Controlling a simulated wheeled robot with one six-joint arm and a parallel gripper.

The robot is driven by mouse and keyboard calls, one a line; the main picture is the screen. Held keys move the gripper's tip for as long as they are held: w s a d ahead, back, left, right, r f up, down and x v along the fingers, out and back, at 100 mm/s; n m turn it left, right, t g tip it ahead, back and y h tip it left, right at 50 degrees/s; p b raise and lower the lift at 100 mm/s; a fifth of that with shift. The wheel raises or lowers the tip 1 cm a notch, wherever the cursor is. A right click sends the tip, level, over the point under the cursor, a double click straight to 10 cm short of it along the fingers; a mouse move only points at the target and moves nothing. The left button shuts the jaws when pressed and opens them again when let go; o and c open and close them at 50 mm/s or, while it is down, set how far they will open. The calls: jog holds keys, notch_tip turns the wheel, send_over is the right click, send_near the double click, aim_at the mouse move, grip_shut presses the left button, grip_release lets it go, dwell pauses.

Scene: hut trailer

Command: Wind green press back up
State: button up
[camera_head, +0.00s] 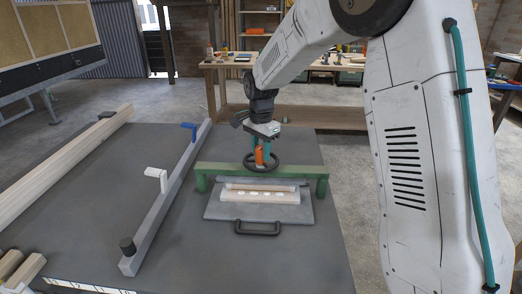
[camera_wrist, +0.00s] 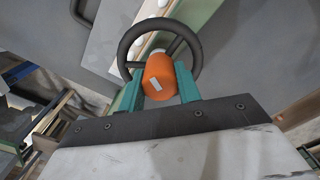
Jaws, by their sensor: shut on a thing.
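The green press (camera_head: 209,170) stands on the dark grey table, its crossbar spanning a grey plate (camera_head: 217,208) with a black front handle. In the wrist view the black wheel (camera_wrist: 197,45) surrounds the upper part of the orange knob (camera_wrist: 160,78). My gripper (camera_head: 258,146) reaches down from above, its teal fingers on both sides of the knob, shut on it. A pale wooden piece (camera_head: 262,196) with white spots lies on the plate under the press.
A long grey bar (camera_head: 165,205) with blue and white handles lies left of the press. Long timber beams (camera_head: 60,165) lie farther left. A wooden workbench (camera_head: 300,115) stands behind. The table front is mostly bare.

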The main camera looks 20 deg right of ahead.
jog(key=n, duration=1.4)
jog(key=shift+n, duration=0.3)
jog(key=n, duration=0.3)
jog(key=shift+n, duration=0.3)
jog(key=n, duration=0.3)
jog(key=shift+n, duration=0.3)
jog(key=n, duration=0.6)
jog(key=o, duration=1)
jog(key=shift+c, duration=0.2)
